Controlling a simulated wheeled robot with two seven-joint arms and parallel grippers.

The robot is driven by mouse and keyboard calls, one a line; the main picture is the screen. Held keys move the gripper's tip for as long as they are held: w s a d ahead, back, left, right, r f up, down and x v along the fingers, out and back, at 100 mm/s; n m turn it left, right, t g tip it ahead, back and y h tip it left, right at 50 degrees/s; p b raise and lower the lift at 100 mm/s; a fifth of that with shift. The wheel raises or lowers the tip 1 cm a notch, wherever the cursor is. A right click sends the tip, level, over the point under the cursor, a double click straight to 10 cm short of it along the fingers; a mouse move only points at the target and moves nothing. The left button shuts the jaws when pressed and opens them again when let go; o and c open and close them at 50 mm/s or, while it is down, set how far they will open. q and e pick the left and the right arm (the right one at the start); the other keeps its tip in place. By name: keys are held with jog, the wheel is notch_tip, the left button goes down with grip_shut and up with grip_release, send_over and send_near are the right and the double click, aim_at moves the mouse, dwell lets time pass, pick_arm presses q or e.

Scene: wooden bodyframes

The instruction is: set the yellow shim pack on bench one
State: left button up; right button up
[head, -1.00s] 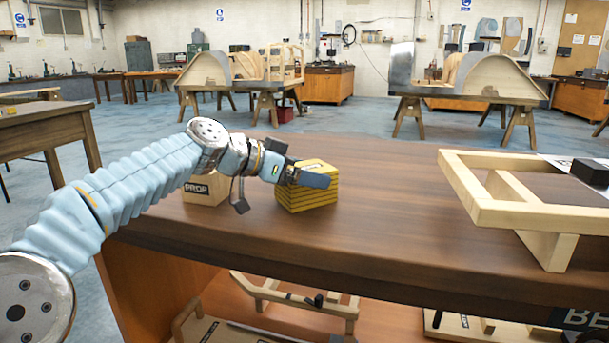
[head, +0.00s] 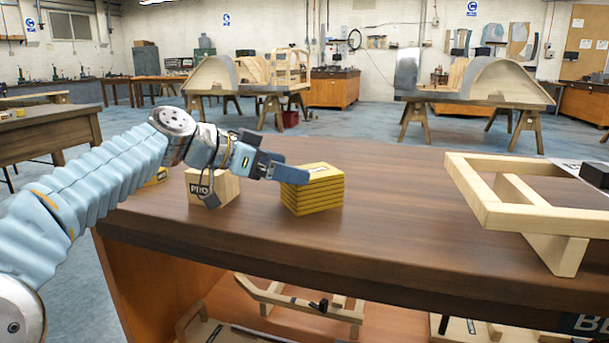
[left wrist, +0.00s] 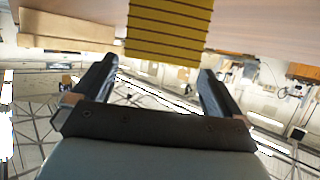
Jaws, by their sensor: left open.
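The yellow shim pack (head: 314,194), a block of stacked yellow layers with a label on top, sits upright on the dark wooden bench (head: 400,220). My left gripper (head: 288,168) is open at the pack's left side. One finger overlaps the pack's upper left corner in the head view. In the left wrist view the shim pack (left wrist: 168,30) lies just ahead of the gap between the open fingertips (left wrist: 157,65), with nothing clamped. My right gripper is not in view.
A wooden block marked PROP (head: 214,188) stands left of the pack, partly behind my arm. A pale wooden frame (head: 490,215) occupies the bench's right. The bench middle is clear.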

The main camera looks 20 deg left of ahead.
pick_arm(q)
jog(key=v, duration=0.5)
jog(key=shift+s+a+r, duration=0.1)
jog(key=shift+s+a, duration=0.05)
dwell(1.3)
